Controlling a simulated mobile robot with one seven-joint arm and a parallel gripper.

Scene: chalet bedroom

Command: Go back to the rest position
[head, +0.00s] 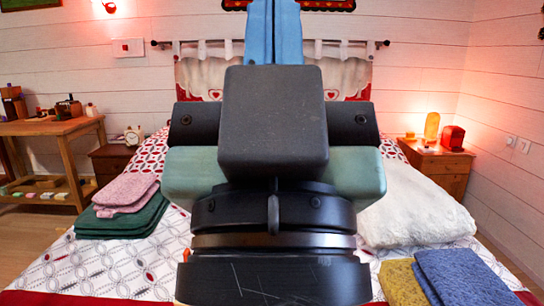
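My gripper (273,10) fills the middle of the head view, seen from behind, pointing away over the bed. Its two blue fingers stand side by side with only a thin dark line between them, so it looks shut. The fingers reach the top edge of the picture. No object shows between them. The dark body of my gripper and wrist hides the middle of the bed.
The bed (110,262) lies ahead, with pink (126,191) and green towels (122,219) at left. A white duvet (415,205), yellow (401,284) and blue towels (460,278) are at right. A wooden table (58,127) and nightstands (440,168) stand beyond.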

